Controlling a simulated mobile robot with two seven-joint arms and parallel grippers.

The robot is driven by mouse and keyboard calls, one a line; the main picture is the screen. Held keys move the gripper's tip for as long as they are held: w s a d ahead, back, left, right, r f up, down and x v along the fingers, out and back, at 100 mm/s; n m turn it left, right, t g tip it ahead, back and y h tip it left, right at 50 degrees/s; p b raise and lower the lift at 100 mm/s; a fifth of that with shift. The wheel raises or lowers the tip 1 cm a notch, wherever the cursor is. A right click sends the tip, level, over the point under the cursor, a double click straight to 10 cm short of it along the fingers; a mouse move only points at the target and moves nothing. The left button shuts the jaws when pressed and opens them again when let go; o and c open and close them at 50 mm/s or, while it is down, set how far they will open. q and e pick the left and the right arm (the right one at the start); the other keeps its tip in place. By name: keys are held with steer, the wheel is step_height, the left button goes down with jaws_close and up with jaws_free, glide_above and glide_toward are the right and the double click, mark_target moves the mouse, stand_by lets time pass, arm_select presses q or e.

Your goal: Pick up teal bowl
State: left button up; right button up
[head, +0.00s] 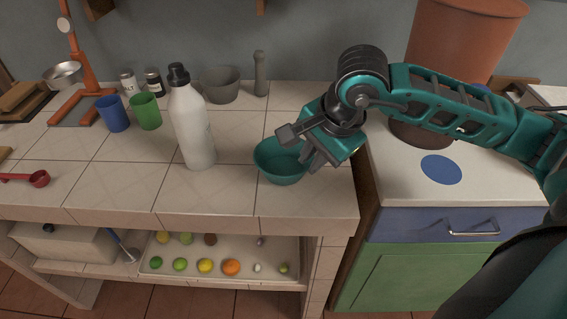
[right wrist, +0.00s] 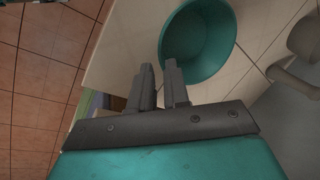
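The teal bowl (head: 281,168) stands upright on the tiled counter near its front right edge, and it looks empty. It also shows in the right wrist view (right wrist: 200,40), beyond the fingertips. My right gripper (head: 312,160) is at the bowl's right side, its fingers close to the rim and covering part of it. In the right wrist view my right gripper's fingers (right wrist: 160,68) are a narrow gap apart, the gap lining up with the bowl's near rim. I see nothing held between them. My left gripper is not in view.
A white bottle (head: 192,125) stands left of the bowl. Blue (head: 115,114) and green (head: 146,111) cups, a grey mortar (head: 221,86) and a pestle (head: 261,75) stand farther back. A large terracotta pot (head: 462,40) is behind my right arm.

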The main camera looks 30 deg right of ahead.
mark_target(302, 171)
steer(key=x, duration=0.6)
steer(key=shift+w+a+f, duration=0.1)
steer(key=shift+w+f, duration=0.1)
jaws_close()
steer(key=shift+r, duration=0.1)
